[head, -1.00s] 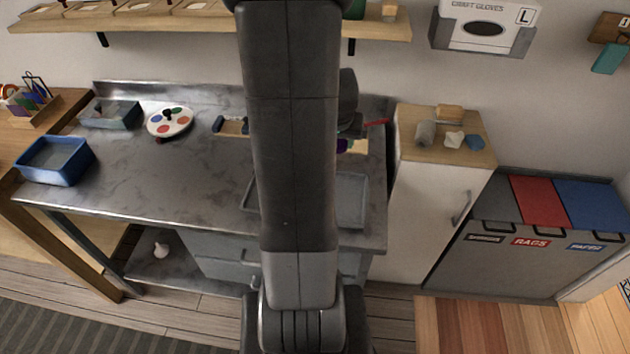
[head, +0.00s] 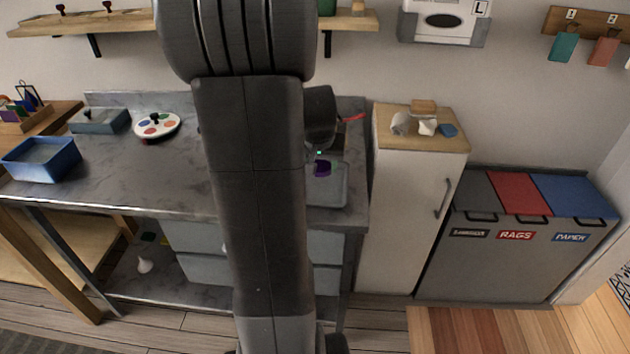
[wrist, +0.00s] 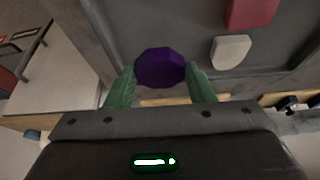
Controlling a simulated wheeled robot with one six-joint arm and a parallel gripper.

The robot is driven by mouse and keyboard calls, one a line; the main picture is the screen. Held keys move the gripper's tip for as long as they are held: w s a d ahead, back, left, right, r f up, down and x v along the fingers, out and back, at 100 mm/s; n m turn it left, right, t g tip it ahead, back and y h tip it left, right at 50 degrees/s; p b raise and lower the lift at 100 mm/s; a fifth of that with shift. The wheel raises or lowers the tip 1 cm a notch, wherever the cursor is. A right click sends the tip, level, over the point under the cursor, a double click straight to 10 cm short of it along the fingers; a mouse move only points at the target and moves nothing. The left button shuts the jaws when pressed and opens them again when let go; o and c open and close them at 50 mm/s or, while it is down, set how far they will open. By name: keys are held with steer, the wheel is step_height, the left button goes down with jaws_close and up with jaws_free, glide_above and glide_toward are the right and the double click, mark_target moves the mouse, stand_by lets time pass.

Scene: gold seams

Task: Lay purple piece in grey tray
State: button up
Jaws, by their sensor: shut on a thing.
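The purple piece (wrist: 160,68) is a dark, many-sided piece held between the two green fingers of my gripper (wrist: 161,83). It also shows in the head view (head: 322,168), over the grey tray (head: 328,196) at the right end of the metal bench. In the wrist view the tray's floor (wrist: 190,28) spreads behind the purple piece. A red piece (wrist: 252,12) and a whitish piece (wrist: 230,51) lie on that floor, to the right of the purple piece. The gap between the purple piece and the tray is hard to judge. My arm hides the tray's left part in the head view.
A paint palette (head: 157,125), a blue bin (head: 40,160) and a grey-blue container (head: 100,121) stand on the bench's left part. A white cabinet (head: 408,200) with small things on top stands right of the bench. The bench middle (head: 150,175) is clear.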

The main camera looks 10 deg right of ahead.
mark_target(320, 171)
steer(key=shift+f+b, duration=0.3)
steer(key=shift+f, duration=1.8)
steer(key=shift+f, duration=0.1)
steer(key=shift+f, duration=0.2)
steer(key=o, duration=1)
steer(key=shift+r, duration=0.1)
steer(key=shift+s+r, duration=0.1)
steer(key=shift+r, duration=0.5)
steer(key=p+v, duration=0.1)
steer(key=v, duration=1)
steer(key=shift+s+a+p, duration=0.1)
steer(key=shift+s+p, duration=0.05)
steer(key=shift+p, duration=0.2)
